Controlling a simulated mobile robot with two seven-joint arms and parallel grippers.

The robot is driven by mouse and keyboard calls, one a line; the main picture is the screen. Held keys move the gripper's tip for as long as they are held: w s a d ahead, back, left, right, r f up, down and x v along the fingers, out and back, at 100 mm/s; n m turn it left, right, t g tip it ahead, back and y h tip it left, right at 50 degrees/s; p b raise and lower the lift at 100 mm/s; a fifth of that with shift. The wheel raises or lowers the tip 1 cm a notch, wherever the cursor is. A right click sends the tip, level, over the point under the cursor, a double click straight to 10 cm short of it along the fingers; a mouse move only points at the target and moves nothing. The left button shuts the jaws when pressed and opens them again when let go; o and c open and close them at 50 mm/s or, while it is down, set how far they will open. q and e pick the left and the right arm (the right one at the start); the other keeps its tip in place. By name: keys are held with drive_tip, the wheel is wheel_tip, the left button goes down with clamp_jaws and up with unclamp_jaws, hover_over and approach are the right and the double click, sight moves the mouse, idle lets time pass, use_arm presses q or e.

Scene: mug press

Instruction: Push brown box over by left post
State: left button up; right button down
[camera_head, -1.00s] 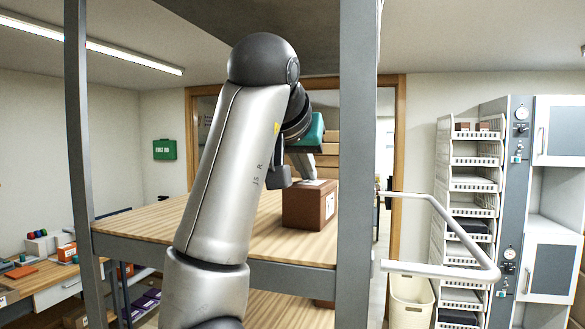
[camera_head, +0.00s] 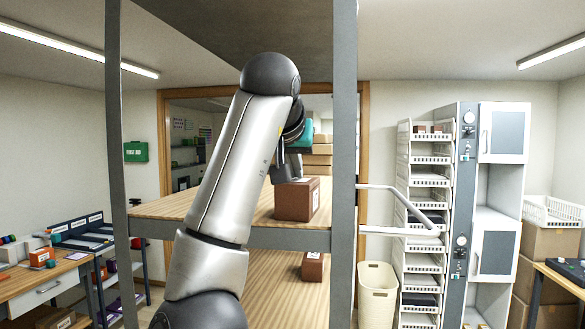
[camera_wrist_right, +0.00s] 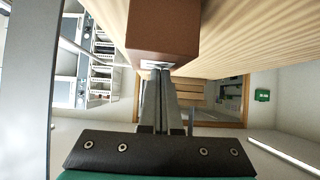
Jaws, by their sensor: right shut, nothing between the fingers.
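The brown box (camera_head: 297,203) stands upright on the wooden shelf (camera_head: 258,216), near the right post (camera_head: 344,150) and well away from the left post (camera_head: 116,160). My right arm reaches over the shelf from the front. My right gripper (camera_head: 292,172) is at the box's top, its fingertips partly hidden in the head view. In the right wrist view the shut, empty fingers (camera_wrist_right: 161,72) meet the pale label at the box's (camera_wrist_right: 165,30) edge; contact is not certain. My left gripper is not in view.
A smaller brown box (camera_head: 312,266) lies on the lower shelf (camera_head: 270,285). A white rail (camera_head: 405,200) sticks out right of the right post. The upper shelf between the box and the left post looks clear where my arm does not hide it.

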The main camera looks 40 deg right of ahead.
sight(294, 181)
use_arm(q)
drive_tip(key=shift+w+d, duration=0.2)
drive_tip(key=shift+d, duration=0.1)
use_arm(e)
drive_tip(key=shift+f, duration=0.4)
drive_tip(key=shift+w+d+r, duration=0.1)
drive_tip(key=shift+w+r, duration=0.05)
drive_tip(key=shift+r, duration=0.35)
drive_tip(key=shift+w+d+r, duration=0.2)
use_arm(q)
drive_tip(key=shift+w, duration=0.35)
use_arm(e)
drive_tip(key=s+a+b, duration=0.2)
drive_tip(key=s+a, duration=0.1)
drive_tip(key=a, duration=0.1)
drive_tip(key=shift+s, duration=0.2)
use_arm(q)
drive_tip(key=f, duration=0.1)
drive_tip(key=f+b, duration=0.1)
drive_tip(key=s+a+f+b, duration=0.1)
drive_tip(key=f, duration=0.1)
use_arm(e)
drive_tip(key=s+a, duration=0.4)
drive_tip(key=a, duration=0.1)
drive_tip(key=shift+s+a, duration=0.25)
drive_tip(key=shift+s, duration=0.15)
drive_tip(key=shift+r, duration=0.1)
